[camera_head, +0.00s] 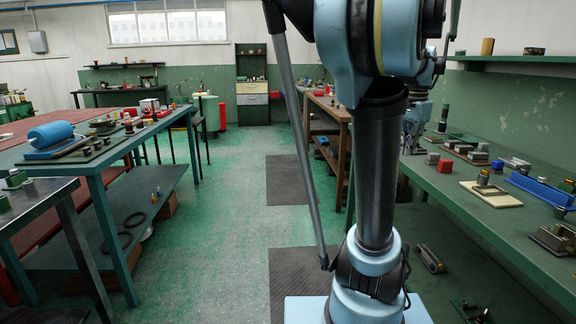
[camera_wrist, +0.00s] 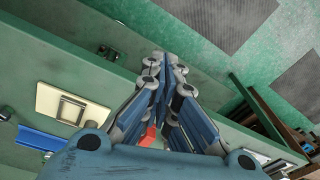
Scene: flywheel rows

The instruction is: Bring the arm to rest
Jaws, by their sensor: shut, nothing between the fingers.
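My gripper (camera_wrist: 168,66) shows in the wrist view, its two blue-and-grey fingers drawn together at the tips with nothing between them. It hangs over the green workbench on the right (camera_head: 477,192), whose long edge also crosses the wrist view (camera_wrist: 62,32). My blue and black arm (camera_head: 377,170) stands tall right of centre in the head view and hides part of the room behind it. The gripper's fingers cannot be made out clearly in the head view.
The right bench holds a cream plate with a metal part (camera_head: 490,196), a blue part (camera_head: 541,189) and several small blocks. Benches with a blue cylinder (camera_head: 50,134) stand left. The green aisle floor (camera_head: 230,205) between is clear, with dark mats (camera_head: 290,180).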

